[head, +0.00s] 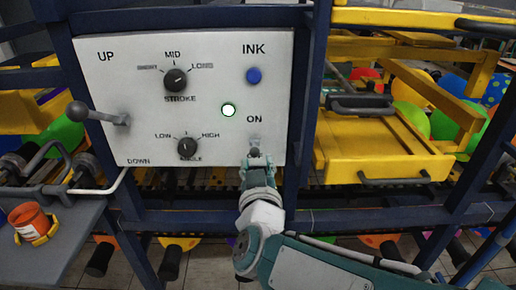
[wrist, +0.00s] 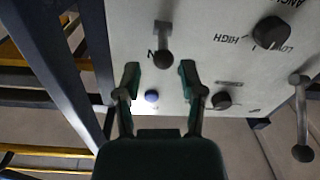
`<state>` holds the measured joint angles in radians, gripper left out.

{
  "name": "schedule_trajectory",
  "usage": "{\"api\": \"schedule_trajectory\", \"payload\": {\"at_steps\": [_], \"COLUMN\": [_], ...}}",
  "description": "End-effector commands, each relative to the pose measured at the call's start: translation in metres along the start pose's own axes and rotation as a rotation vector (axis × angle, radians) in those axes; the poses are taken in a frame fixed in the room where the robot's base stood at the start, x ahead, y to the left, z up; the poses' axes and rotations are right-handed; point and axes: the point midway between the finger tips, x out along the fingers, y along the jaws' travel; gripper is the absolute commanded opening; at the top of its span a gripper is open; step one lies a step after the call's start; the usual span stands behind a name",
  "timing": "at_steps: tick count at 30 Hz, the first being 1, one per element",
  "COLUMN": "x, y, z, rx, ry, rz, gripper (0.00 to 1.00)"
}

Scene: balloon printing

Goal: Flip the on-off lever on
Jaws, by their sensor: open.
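The on-off lever, a short metal stem with a dark round knob, shows in the wrist view (wrist: 163,57). It is on the white control panel (head: 110,75), and in the head view its small stem (head: 255,141) sits just under the word ON. My gripper (head: 254,165) is at the panel's lower right, below that word, and partly hides the lever. In the wrist view my gripper (wrist: 160,76) is open, with one fingertip to each side of the lever's knob. I see no clear contact between them.
A blue ink button (head: 253,75), the stroke knob (head: 175,79), the angle knob (head: 187,147) and a big up-down lever (head: 100,115) share the panel. Dark blue frame bars (head: 314,90) and a yellow tray (head: 365,150) stand to the right.

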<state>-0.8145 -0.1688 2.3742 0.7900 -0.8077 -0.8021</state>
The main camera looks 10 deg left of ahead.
Motion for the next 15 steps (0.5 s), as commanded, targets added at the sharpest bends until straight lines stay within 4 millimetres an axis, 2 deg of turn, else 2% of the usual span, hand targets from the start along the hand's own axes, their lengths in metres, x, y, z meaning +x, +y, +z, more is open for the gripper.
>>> {"api": "schedule_trajectory", "payload": {"at_steps": [1,6,10,15], "x": [0.011,0.037,0.047,0.051], "y": [0.0,0.0,0.002,0.003], "z": [0.001,0.0,0.0,-0.001], "rx": [-0.002,-0.001,0.001,0.002], "ry": [-0.002,-0.001,0.0,0.001], "rz": [0.003,0.001,0.001,0.001], "gripper": [0.51,0.51,0.51,0.51]}}
